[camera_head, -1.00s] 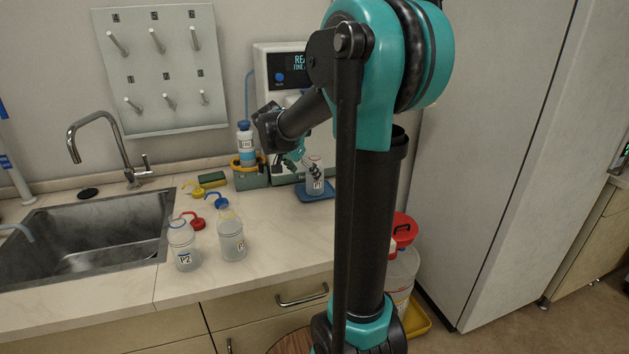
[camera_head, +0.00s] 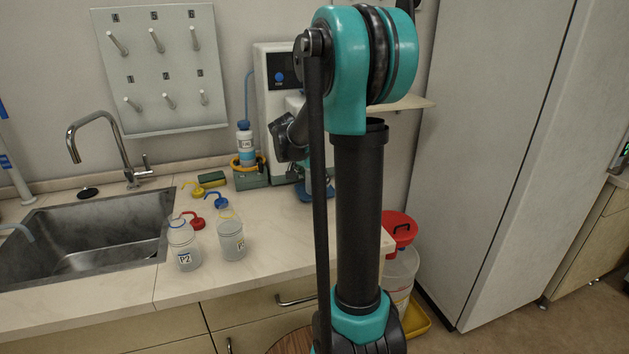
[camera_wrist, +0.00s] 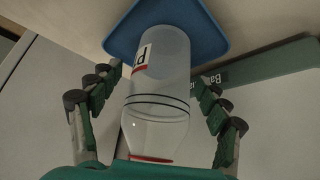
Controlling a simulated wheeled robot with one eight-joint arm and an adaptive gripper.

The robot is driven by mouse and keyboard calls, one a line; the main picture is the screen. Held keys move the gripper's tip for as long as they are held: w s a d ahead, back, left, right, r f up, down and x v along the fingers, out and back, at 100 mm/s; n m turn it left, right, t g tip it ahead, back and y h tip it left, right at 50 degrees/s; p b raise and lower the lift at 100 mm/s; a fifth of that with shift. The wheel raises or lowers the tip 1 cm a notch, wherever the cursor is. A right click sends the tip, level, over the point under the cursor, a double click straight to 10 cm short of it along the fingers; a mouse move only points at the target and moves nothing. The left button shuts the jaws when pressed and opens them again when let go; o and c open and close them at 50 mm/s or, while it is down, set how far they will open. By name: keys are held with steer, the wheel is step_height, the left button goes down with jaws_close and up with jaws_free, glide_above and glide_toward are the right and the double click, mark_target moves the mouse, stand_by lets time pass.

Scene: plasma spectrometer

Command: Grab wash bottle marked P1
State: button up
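In the wrist view, a clear, capless-looking bottle (camera_wrist: 158,85) stands between my fingers. Its label, turned in this view, shows a P; the number is not fully visible. It is on a blue tray (camera_wrist: 200,30). My gripper (camera_wrist: 155,80) is open, with one finger on each side of the bottle and a gap to both. In the head view, my arm hides the bottle and most of my gripper; only a bit of the blue tray (camera_head: 303,192) shows.
A bottle marked P2 (camera_head: 184,252) and another bottle with an unclear label (camera_head: 231,242) stand right of the sink (camera_head: 90,240). Red (camera_head: 192,221), yellow (camera_head: 197,190) and blue (camera_head: 217,202) spouted caps are near them. A spectrometer (camera_head: 275,120) stands behind my arm.

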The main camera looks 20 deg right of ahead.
steer(key=c, duration=1.6)
